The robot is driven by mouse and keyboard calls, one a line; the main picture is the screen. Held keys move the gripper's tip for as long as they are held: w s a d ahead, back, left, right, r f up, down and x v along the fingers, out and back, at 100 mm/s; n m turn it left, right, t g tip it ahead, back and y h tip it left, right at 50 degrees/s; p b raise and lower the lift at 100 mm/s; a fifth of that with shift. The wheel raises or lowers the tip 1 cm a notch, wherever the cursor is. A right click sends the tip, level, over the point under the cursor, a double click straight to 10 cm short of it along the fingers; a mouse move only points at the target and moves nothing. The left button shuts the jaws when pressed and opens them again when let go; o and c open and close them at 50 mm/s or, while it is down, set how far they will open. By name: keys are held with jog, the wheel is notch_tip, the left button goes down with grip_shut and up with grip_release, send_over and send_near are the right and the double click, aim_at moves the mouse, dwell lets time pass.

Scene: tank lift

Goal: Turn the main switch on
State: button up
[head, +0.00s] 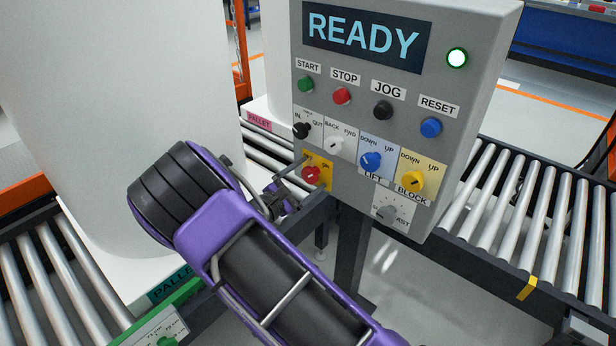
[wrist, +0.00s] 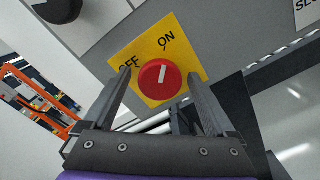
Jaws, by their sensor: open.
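The main switch is a red knob (head: 311,174) on a yellow plate, low on the left of the grey control panel (head: 470,95). The wrist view shows the red knob (wrist: 152,87) close up, with OFF at left and ON at upper right. Its white mark points up and slightly right, toward ON. My gripper (head: 307,171) is at the switch in the head view. In the wrist view my gripper (wrist: 159,74) is open, one finger on each side of the knob with gaps showing. The left finger partly covers OFF.
The panel's display (head: 366,38) reads READY and a green lamp (head: 457,58) is lit. Other knobs sit close by, including a black one (head: 301,130) and a blue one (head: 370,160). A white tank (head: 125,90) stands left, and a roller conveyor (head: 510,195) runs right.

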jog(key=p+v, duration=0.1)
jog(key=v, duration=1.6)
jog(key=shift+s+a, duration=0.1)
jog(key=shift+a, duration=0.05)
